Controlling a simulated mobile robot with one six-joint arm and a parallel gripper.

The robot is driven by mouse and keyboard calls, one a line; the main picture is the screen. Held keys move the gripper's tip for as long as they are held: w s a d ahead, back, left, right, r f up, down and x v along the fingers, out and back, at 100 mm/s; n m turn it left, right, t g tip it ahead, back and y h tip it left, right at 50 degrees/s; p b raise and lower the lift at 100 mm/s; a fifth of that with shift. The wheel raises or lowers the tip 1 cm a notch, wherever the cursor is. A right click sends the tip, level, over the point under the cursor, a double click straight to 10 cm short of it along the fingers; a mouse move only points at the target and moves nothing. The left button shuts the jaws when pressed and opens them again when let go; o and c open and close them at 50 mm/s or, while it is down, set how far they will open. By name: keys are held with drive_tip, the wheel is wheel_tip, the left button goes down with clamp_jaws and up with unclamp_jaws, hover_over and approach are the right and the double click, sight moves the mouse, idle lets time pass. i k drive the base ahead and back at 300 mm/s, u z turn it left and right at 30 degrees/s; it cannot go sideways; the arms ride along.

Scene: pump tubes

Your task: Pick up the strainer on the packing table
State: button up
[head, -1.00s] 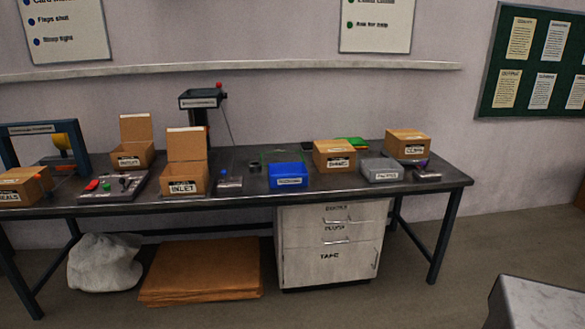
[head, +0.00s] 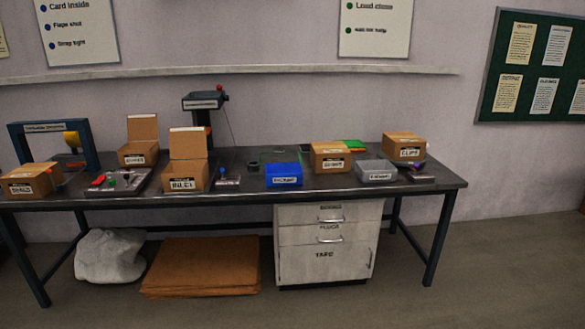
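The packing table (head: 420,186) is a long dark table against the wall, with boxes and small gear on it. I cannot make out a strainer for certain. A small dark round object (head: 253,167) stands near the middle of the table, left of a blue bin (head: 284,174); it is too small to identify. Small parts also lie on the grey holder (head: 228,180) right of the INLET box (head: 186,178). The insides of the boxes and bins are mostly hidden. My gripper is not in view.
Open cardboard boxes, a grey bin (head: 376,170) and a dark press with a red knob (head: 204,102) crowd the tabletop. Below are white drawers (head: 325,264), flat cardboard (head: 200,267) and a white sack (head: 109,257). The floor in front (head: 480,275) looks clear.

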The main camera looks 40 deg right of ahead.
sight(254, 166)
drive_tip(key=u, duration=0.05)
drive_tip(key=k, duration=0.3)
drive_tip(key=z, duration=0.75)
drive_tip(key=i, duration=1)
drive_tip(key=u, duration=0.35)
drive_tip(key=i, duration=0.8)
drive_tip(key=u, duration=0.3)
drive_tip(key=k, duration=0.95)
drive_tip(key=u, duration=0.05)
